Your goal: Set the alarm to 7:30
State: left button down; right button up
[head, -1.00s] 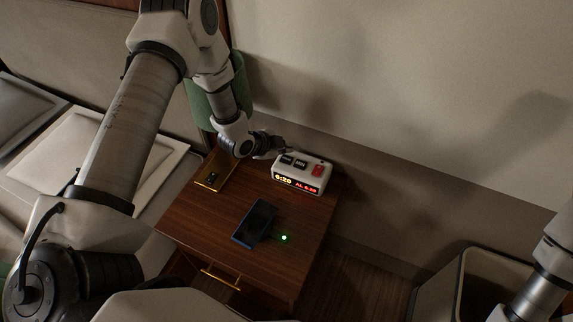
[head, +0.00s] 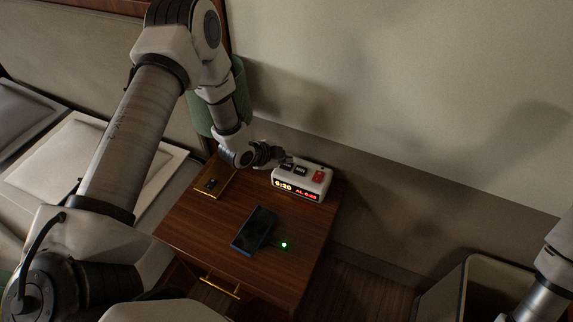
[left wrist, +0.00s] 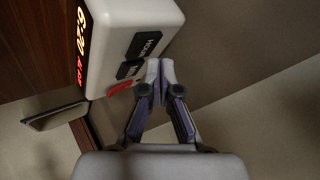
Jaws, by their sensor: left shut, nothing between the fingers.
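The white alarm clock (head: 313,184) stands at the back right of the wooden nightstand. Its front display (head: 296,190) reads 6:20 in yellow; the red AL digits beside it are too small to read surely. Its top has two dark buttons and a red one (head: 318,175). In the left wrist view, the HOUR button (left wrist: 147,45), the other dark button (left wrist: 130,69) and the red button (left wrist: 120,88) show. My left gripper (head: 286,159) is shut and empty, its tips at the clock's back left top edge, near the dark buttons. I cannot tell whether they touch. My right gripper is out of view.
A dark phone (head: 254,229) lies on the nightstand (head: 200,225) beside a green light (head: 284,245). A gold-edged tray (head: 214,181) with a small dark item lies at the left. A green lamp (head: 240,95) stands behind my left arm. The wall is close behind the clock.

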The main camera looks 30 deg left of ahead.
aim_at(285, 166)
pick_arm(q)
jog(key=shift+f, duration=0.1)
dwell(0.5)
jog(key=shift+f, duration=0.35)
jog(key=shift+f+b, duration=0.35)
jog(key=shift+b, duration=0.1)
dwell(0.4)
jog(key=shift+r+p, duration=0.7)
jog(key=shift+r, duration=0.1)
notch_tip(285, 166, up, 5)
jog(key=p, duration=0.4)
jog(key=shift+r, duration=0.1)
